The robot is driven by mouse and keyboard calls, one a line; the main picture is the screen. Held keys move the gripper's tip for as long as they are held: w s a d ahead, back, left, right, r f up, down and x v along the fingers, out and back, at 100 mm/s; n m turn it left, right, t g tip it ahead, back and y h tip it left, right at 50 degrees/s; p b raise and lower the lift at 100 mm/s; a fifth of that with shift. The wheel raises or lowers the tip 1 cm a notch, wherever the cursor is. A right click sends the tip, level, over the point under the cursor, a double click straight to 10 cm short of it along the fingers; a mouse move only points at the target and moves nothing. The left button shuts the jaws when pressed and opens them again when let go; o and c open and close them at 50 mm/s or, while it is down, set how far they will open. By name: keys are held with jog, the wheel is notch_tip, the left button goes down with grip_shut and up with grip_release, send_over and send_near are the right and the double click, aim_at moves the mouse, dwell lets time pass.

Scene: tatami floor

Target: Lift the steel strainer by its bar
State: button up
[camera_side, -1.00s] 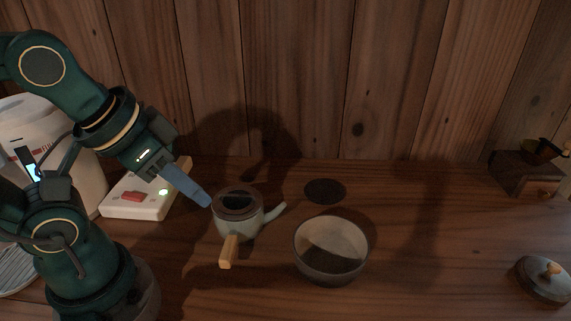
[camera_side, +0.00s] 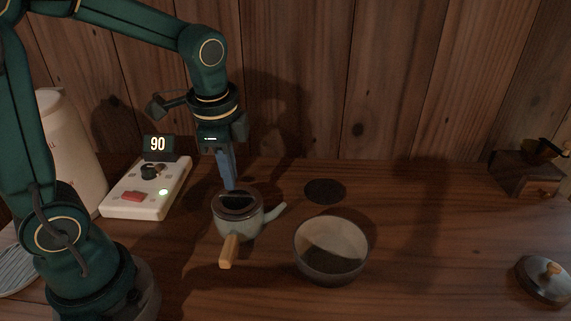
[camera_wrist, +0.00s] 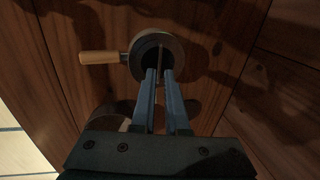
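The grey-green teapot (camera_side: 238,226) stands on the wooden counter with its wooden side handle (camera_side: 229,251) toward the camera. The steel strainer (camera_side: 236,212) sits in its mouth and looks dark. In the wrist view the teapot rim (camera_wrist: 142,43) rings a dark opening, and a thin bar (camera_wrist: 161,58) runs across it. My gripper (camera_side: 231,188) points down just above the teapot mouth. In the wrist view its two blue fingers (camera_wrist: 159,73) are apart with a narrow gap, and the bar lines up with that gap. No grip on the bar shows. The strainer's lower part is hidden inside the teapot.
A pale bowl (camera_side: 331,262) stands right of the teapot, with a dark round mat (camera_side: 325,191) behind it. A white device (camera_side: 146,190) with a display reading 90 is at left. A lid (camera_side: 543,282) and a small wooden box (camera_side: 523,175) are far right.

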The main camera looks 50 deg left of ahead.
aim_at(234, 194)
jog(key=shift+w+a+f, duration=0.15)
jog(key=shift+a+f, duration=0.05)
jog(key=shift+f, duration=1)
jog(key=shift+w+a+f, duration=0.1)
jog(key=shift+a+f, duration=0.05)
jog(key=shift+f, duration=1)
grip_shut()
jog(key=shift+r, duration=0.15)
